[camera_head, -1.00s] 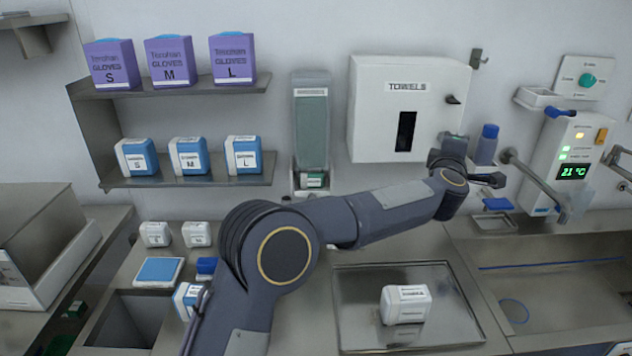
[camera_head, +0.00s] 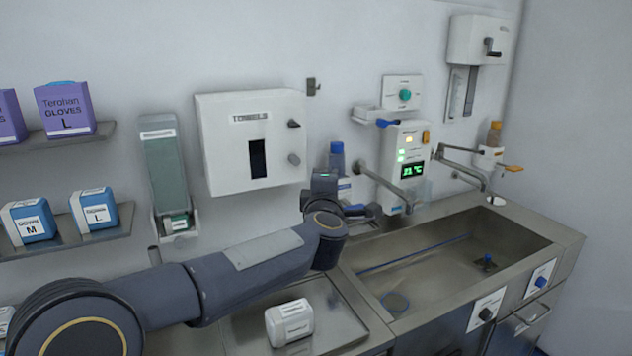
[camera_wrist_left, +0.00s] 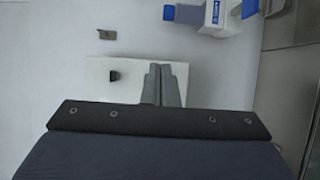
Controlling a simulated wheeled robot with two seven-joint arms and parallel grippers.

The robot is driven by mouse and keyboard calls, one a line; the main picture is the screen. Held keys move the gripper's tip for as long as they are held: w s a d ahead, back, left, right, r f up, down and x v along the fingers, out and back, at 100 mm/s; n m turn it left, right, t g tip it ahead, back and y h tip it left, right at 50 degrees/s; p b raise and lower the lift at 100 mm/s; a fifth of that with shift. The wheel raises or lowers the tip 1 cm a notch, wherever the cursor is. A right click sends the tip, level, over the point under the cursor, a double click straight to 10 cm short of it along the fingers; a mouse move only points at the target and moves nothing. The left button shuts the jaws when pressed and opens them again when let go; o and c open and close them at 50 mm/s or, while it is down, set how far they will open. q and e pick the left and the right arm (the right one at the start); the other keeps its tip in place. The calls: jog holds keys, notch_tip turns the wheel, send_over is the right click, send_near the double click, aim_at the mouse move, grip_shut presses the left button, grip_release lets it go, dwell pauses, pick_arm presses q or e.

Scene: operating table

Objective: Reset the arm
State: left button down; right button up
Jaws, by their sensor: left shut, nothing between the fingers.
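My left arm reaches across the head view from the lower left. My left gripper (camera_head: 372,211) is in front of the wall, beside the blue-capped bottle (camera_head: 337,162) and left of the sink. In the left wrist view the two grey fingers (camera_wrist_left: 161,84) are together, with nothing between them. Behind them in that view is the white towel dispenser (camera_wrist_left: 120,80). My right gripper is not in view.
The towel dispenser (camera_head: 252,142) hangs on the wall behind my arm. A white container (camera_head: 290,322) sits on a metal tray (camera_head: 338,312) below it. The sink (camera_head: 450,258) is open to the right, with a tap (camera_head: 398,185) nearby. Glove boxes stand on shelves at left.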

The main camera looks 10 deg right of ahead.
pick_arm(q)
jog(key=s+a+m+g+h, duration=0.35)
jog(key=s+a+m, duration=0.7)
jog(key=a, duration=0.55)
jog(key=s+a+f+m+g+y, duration=0.1)
jog(key=s+a+f+g, duration=0.2)
jog(key=s+f, duration=0.4)
jog(key=s+a+f+m+g+y, duration=0.1)
jog(key=s+a+f, duration=0.5)
jog(key=s, duration=0.7)
jog(key=s+a+f+m+g+y, duration=0.1)
jog(key=s+a+f+g, duration=0.3)
jog(key=s+f, duration=0.5)
jog(key=shift+s+a+f+m+g, duration=0.4)
jog(key=shift+s+a, duration=0.3)
jog(key=shift+s, duration=0.2)
jog(key=shift+r, duration=0.1)
